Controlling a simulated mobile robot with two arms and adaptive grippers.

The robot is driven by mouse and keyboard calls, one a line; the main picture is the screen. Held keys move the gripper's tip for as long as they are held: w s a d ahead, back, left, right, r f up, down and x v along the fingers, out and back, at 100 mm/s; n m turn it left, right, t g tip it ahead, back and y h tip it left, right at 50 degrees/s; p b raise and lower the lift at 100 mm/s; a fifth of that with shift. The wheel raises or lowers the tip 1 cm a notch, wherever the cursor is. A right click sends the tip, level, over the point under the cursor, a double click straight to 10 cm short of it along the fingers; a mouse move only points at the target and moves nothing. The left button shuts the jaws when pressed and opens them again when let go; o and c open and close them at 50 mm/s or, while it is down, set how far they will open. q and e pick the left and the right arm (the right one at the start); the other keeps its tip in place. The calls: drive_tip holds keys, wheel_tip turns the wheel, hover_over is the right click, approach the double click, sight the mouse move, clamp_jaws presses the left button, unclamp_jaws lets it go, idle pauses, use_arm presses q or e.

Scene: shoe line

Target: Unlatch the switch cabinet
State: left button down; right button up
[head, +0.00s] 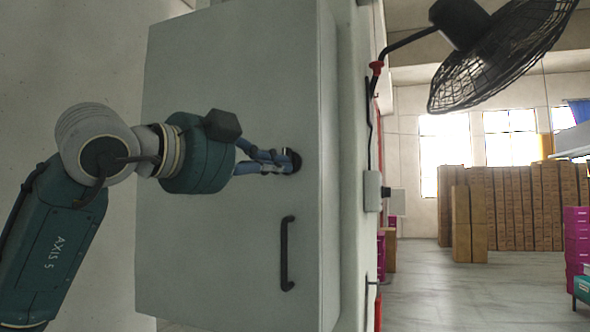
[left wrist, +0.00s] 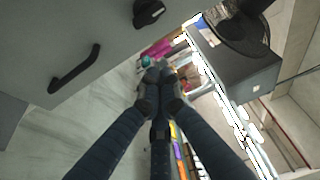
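The grey switch cabinet (head: 220,262) fills the middle of the head view. On its front, near the right edge, are a round black latch knob (head: 296,160) and, below it, a black bar handle (head: 285,255). My left gripper (head: 285,161) points right, and its fingertips overlap the knob in the head view. In the left wrist view the gripper's fingers (left wrist: 160,90) come together at the tips with nothing visible between them. There the knob (left wrist: 149,13) and handle (left wrist: 76,72) lie above and left, apart from the fingertips. My right gripper is out of view.
A black fan (head: 505,55) hangs at the upper right. A small grey box (head: 372,190) is on the wall beside the cabinet. Stacked cartons (head: 515,207) and pink boxes (head: 576,235) stand farther back. The floor (head: 460,295) at right is mostly clear.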

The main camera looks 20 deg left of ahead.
sight(296, 162)
use_arm(q)
drive_tip(key=w+p, duration=0.7)
drive_tip(key=w, duration=0.2)
drive_tip(key=shift+w, duration=0.25)
drive_tip(key=shift+s+a, duration=0.1)
drive_tip(key=shift+a, duration=0.25)
drive_tip(key=shift+w+d+f, duration=0.1)
drive_tip(key=shift+w+d, duration=0.1)
drive_tip(key=shift+d, duration=0.15)
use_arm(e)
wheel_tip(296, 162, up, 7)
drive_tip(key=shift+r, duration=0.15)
use_arm(q)
drive_tip(key=shift+s+a, duration=0.15)
drive_tip(key=shift+a, duration=0.05)
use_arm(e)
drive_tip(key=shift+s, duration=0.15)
use_arm(q)
drive_tip(key=shift+m, duration=0.5)
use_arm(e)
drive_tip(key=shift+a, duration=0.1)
use_arm(q)
drive_tip(key=shift+m+g, duration=0.3)
